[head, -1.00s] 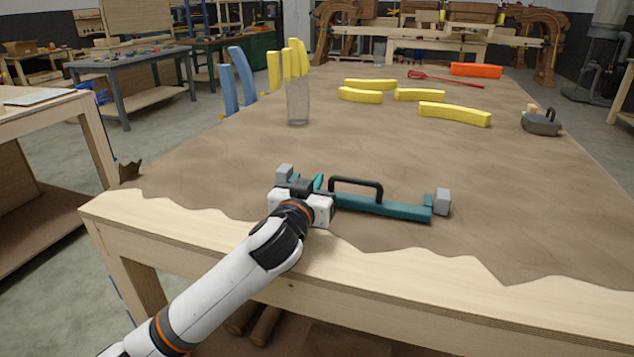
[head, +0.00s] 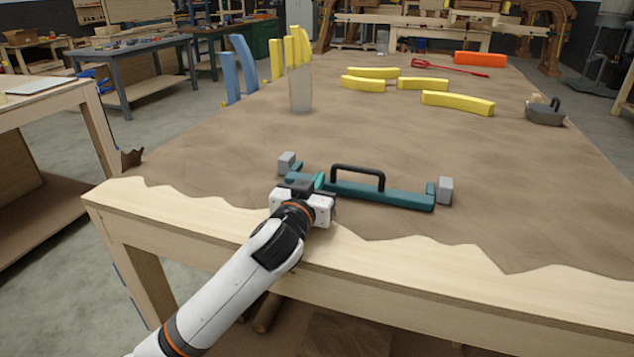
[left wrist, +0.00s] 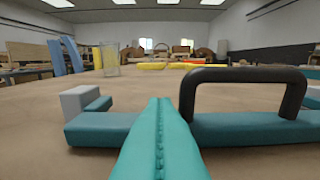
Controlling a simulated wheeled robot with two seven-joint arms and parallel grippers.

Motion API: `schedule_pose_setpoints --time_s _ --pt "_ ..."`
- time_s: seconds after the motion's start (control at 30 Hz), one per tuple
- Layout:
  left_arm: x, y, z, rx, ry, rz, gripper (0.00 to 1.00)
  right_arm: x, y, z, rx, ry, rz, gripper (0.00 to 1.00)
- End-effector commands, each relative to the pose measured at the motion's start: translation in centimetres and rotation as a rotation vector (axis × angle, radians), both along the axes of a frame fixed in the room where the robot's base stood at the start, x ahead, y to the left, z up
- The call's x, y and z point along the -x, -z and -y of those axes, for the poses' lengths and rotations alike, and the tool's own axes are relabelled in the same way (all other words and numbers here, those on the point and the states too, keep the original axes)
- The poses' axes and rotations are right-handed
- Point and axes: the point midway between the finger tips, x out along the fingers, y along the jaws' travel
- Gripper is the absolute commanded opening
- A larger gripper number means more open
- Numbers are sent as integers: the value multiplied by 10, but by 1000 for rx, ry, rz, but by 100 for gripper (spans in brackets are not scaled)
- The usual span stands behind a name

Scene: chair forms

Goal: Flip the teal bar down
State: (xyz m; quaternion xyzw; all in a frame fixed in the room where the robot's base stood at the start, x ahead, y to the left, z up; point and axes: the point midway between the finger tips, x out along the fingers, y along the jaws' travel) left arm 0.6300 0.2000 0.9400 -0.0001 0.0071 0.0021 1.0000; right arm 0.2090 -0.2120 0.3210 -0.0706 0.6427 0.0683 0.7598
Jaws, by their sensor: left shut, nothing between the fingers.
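The teal bar (head: 390,194) lies across the near part of the table, with a black arched handle (head: 358,173) standing up from it. Grey blocks sit at its left end (head: 287,163) and right end (head: 445,188). My left gripper (head: 319,181) is shut and empty, at the near side of the bar, left of the handle. In the left wrist view its teal fingers (left wrist: 160,145) are pressed together and hide part of the bar (left wrist: 250,129); whether they touch it I cannot tell. My right gripper is not in view.
A clear glass (head: 301,88) stands behind the bar to the left. Several yellow curved pieces (head: 458,103), an orange block (head: 480,59) and a dark grey tool (head: 545,113) lie farther back. The brown table top (head: 400,145) around the bar is mostly clear.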

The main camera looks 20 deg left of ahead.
Motion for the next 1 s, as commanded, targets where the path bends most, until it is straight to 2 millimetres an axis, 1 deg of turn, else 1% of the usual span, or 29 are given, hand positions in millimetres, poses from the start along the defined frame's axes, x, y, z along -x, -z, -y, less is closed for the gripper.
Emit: schedule_pose_setpoints --time_s 0.17,0.27,0.6,0.7,0.83,1.0 --pt "5 0 0 0 1 0 0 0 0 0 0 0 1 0" --pt "17 1 1 1 2 -1 0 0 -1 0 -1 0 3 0" --pt "88 0 1 1 2 -2 0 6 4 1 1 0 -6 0" --pt "103 0 1 2 1 -2 0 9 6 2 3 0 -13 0" --pt "116 -1 0 0 0 0 0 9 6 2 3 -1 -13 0" --pt "120 -2 0 0 -1 0 0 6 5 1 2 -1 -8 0"
